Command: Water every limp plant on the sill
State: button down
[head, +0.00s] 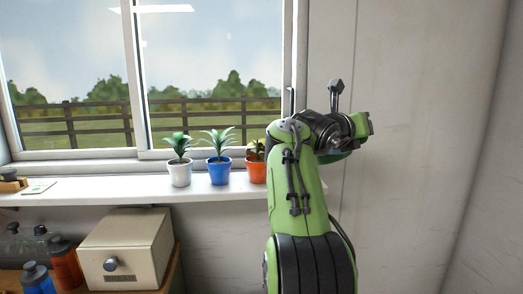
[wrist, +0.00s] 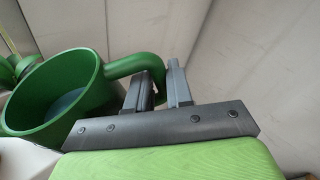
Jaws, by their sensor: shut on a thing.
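My gripper (wrist: 161,88) is shut on the handle of a green watering can (wrist: 62,92). The can is at the left of the wrist view, with its open top showing a dark bluish inside; I cannot tell how full it is. In the head view only a sliver of green shows under my wrist. Three potted plants stand on the sill (head: 110,190): one in a white pot (head: 180,175), one in a blue pot (head: 219,173), one in an orange-red pot (head: 256,172). The white pot's leaves rise, the blue pot's spread outward. The orange-red pot's plant is darker, brownish, and partly hidden by my arm.
A window stands behind the sill. A card (head: 40,187) and a brown object (head: 12,182) lie at the sill's left end. Below are a cream box (head: 125,250) with a knob, and several bottles (head: 66,262). Bare wall is at the right.

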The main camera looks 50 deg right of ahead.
notch_tip(320, 180, down, 12)
jog(key=s+d+m+y+b, duration=0.1)
jog(key=s+m+b, duration=0.1)
jog(key=b, duration=0.5)
jog(key=shift+d+r+m+t, duration=0.25)
jog(key=shift+m+t, duration=0.15)
jog(key=shift+m, duration=0.3)
jog(key=shift+w+a, duration=0.1)
jog(key=shift+w, duration=0.05)
jog(key=shift+a+r+m, duration=0.15)
jog(key=shift+a+m, duration=0.05)
jog(key=shift+m, duration=0.1)
